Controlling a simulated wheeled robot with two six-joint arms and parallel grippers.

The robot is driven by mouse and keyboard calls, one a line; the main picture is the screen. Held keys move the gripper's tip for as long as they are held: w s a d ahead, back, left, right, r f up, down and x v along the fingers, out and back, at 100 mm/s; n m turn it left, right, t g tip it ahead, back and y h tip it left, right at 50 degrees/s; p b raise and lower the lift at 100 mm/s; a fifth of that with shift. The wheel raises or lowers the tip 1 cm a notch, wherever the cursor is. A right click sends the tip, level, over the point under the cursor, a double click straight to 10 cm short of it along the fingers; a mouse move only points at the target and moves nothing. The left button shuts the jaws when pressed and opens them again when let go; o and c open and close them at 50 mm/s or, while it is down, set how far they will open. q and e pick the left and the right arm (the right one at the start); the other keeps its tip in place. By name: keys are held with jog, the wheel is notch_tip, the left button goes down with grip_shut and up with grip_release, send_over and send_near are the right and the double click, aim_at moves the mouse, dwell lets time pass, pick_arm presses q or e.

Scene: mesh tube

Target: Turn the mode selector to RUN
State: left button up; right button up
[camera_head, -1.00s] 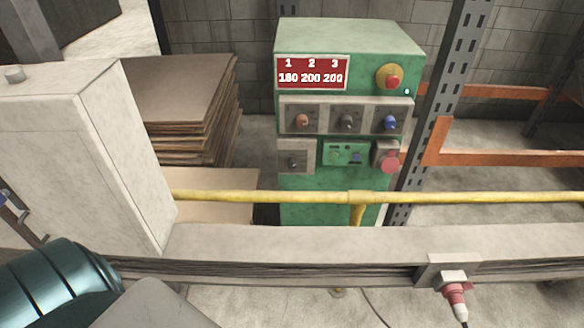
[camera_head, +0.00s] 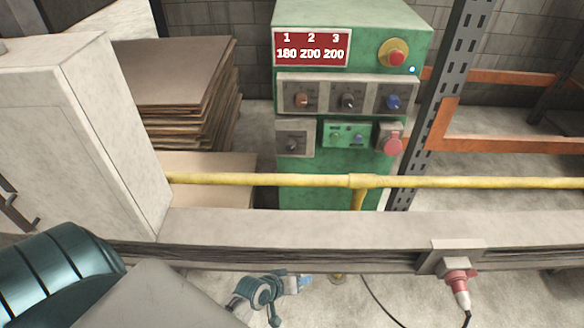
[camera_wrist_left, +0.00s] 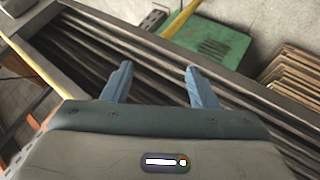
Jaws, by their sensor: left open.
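The green control cabinet (camera_head: 350,100) stands beyond a long grey beam. A dark knob on a small grey plate (camera_head: 292,142) sits at its lower left. Three knobs sit above it: orange (camera_head: 301,100), black (camera_head: 348,101) and blue (camera_head: 393,102). Their labels are too small to read, so I cannot tell which is the mode selector or where it points. My left gripper (camera_head: 300,284) is low at bottom centre, in front of the beam and well short of the cabinet. The left wrist view shows its two blue fingers (camera_wrist_left: 158,85) apart and empty. My right gripper is not seen.
The grey beam (camera_head: 320,228) and a yellow pipe (camera_head: 260,180) cross between me and the cabinet. A grey box (camera_head: 95,130) stands at left, with stacked boards (camera_head: 180,80) behind. A red plug (camera_head: 458,282) hangs from the beam. An orange rack (camera_head: 500,145) is at right.

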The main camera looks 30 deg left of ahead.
aim_at(291, 148)
pick_arm(q)
jog(key=w+r+n+t, duration=0.4)
jog(key=w+r+n, duration=0.15)
jog(key=r, duration=0.45)
jog(key=w+r+n+t, duration=0.4)
jog(key=w+r, duration=0.2)
jog(key=r, duration=0.4)
jog(key=w+a+n+y, duration=0.4)
jog(key=w+a+n, duration=0.1)
jog(key=n, duration=0.3)
jog(key=w+a+r+n+g+y, duration=0.1)
jog(key=w+a+n+y, duration=0.3)
jog(key=a+n, duration=0.3)
jog(key=w+a+r+n+g+y, duration=0.1)
jog(key=w+a+n+y, duration=0.4)
jog(key=n, duration=0.6)
jog(key=shift+w+a+r, duration=0.15)
jog(key=shift+w+a, duration=0.55)
jog(key=shift+a, duration=0.35)
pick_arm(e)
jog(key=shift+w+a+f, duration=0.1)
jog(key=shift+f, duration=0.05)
pick_arm(q)
jog(key=c, duration=1)
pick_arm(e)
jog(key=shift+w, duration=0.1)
